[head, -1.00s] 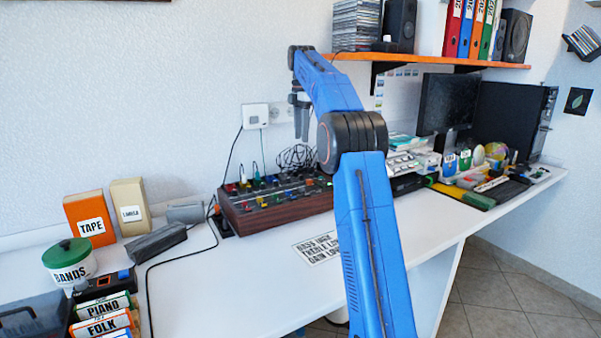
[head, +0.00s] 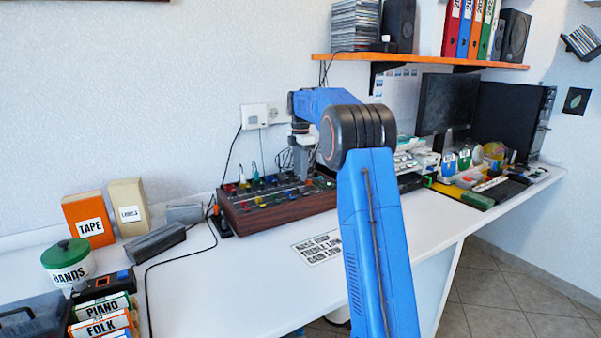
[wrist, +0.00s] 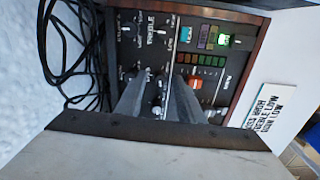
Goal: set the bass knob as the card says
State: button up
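The mixer (head: 285,207) is a dark panel in a wooden case with rows of coloured knobs on the desk. The card (head: 318,247) lies in front of it and reads bass high, treble low, gain low; it also shows in the wrist view (wrist: 266,108). My gripper (head: 304,172) points down over the mixer's right part. In the wrist view, my gripper (wrist: 160,88) has its two fingers apart, with small pale knobs (wrist: 158,97) showing in the gap. A "TREBLE" label is readable above the fingers. I cannot make out which knob is the bass knob, nor any contact.
Black cables (wrist: 62,45) lie behind the mixer. A shelf (head: 420,60) with discs, binders and speakers hangs above. A monitor (head: 447,103) and small boxes stand to the right.

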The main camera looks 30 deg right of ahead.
jog(key=shift+f, duration=0.2)
grip_shut()
